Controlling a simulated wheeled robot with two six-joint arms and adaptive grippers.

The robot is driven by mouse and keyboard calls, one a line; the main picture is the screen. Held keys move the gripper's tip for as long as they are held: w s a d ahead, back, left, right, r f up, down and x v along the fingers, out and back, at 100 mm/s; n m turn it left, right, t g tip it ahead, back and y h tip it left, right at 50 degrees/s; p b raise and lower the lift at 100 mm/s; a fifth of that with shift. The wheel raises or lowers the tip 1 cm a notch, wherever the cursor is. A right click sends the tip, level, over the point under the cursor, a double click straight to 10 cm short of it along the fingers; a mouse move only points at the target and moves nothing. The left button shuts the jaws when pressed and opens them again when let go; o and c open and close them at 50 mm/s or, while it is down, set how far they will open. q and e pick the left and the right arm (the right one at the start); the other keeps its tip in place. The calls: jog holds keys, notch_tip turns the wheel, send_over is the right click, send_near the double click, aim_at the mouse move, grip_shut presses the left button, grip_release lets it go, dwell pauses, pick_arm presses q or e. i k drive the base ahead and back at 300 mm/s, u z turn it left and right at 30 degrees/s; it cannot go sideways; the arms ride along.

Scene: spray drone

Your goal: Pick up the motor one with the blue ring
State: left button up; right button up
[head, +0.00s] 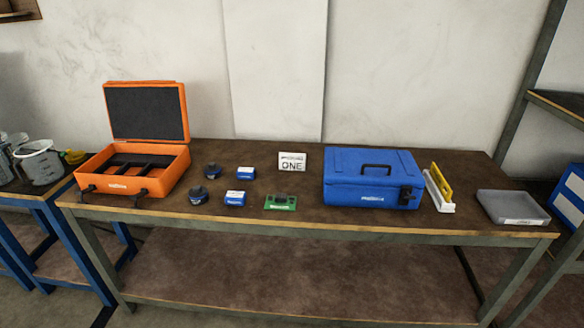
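Two small dark round motors sit on the brown table, just right of the orange case. The rear motor (211,171) stands behind the front motor (198,195). Both show bluish tints, but they are too small to tell whose ring is blue. Neither of my grippers is in view.
The open orange case (125,184) is left of the motors. Two blue-and-white boxes, rear (245,173) and front (235,198), and a green board (280,202) lie right. Further right are a closed blue case (350,190), a yellow-and-white item (440,190) and a grey tray (512,207).

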aim_at(198, 195)
jog(key=u, duration=0.05)
jog(key=k, duration=0.4)
jog(key=u, duration=1.6)
jog(key=i, duration=0.6)
jog(key=z, duration=0.6)
jog(key=i, duration=0.5)
jog(key=z, duration=0.55)
